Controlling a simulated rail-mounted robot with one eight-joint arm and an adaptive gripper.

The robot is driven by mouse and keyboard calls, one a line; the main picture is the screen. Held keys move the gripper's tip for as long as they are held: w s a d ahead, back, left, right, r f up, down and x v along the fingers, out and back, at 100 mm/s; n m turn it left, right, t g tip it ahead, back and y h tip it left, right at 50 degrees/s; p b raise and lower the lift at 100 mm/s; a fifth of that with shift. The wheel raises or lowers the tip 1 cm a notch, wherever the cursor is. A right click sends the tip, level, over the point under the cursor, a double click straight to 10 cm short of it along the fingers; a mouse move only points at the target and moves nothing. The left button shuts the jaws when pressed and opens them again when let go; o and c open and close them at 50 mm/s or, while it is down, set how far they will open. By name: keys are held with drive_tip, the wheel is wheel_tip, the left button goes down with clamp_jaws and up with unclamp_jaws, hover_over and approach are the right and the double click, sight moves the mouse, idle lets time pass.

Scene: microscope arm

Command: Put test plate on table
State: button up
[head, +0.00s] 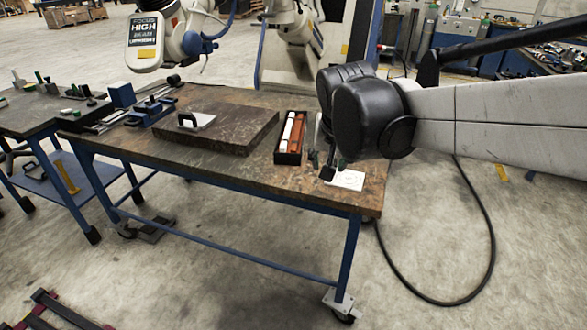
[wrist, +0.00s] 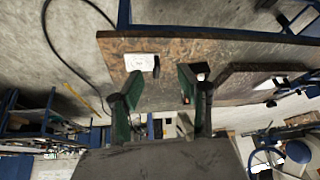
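The table (head: 260,187) is a brown worktop on a blue frame. My gripper (head: 328,160) is over the table's right end, mostly hidden behind my arm in the head view. In the wrist view my gripper (wrist: 160,92) shows two green fingers spread wide with nothing between them. The gripper is well to the right of the plate, beyond the black box.
A black box with white and orange-red pieces (head: 290,138) stands right of the slab. A white marked sheet (head: 346,180) lies near the table's right edge; it also shows in the wrist view (wrist: 139,62). Blue fixtures (head: 150,110) crowd the left end. The front strip is clear.

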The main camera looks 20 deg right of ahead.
drive_tip(key=s+a+f+n+t, duration=0.1)
drive_tip(key=s+a+n, duration=0.1)
drive_tip(key=s, duration=0.5)
drive_tip(key=s+a+f+n+t+y, duration=0.1)
drive_tip(key=s+a+n, duration=0.1)
drive_tip(key=s, duration=0.6)
drive_tip(key=shift+s+a+f+y, duration=0.25)
drive_tip(key=shift+a+y, duration=0.05)
drive_tip(key=shift+a, duration=0.05)
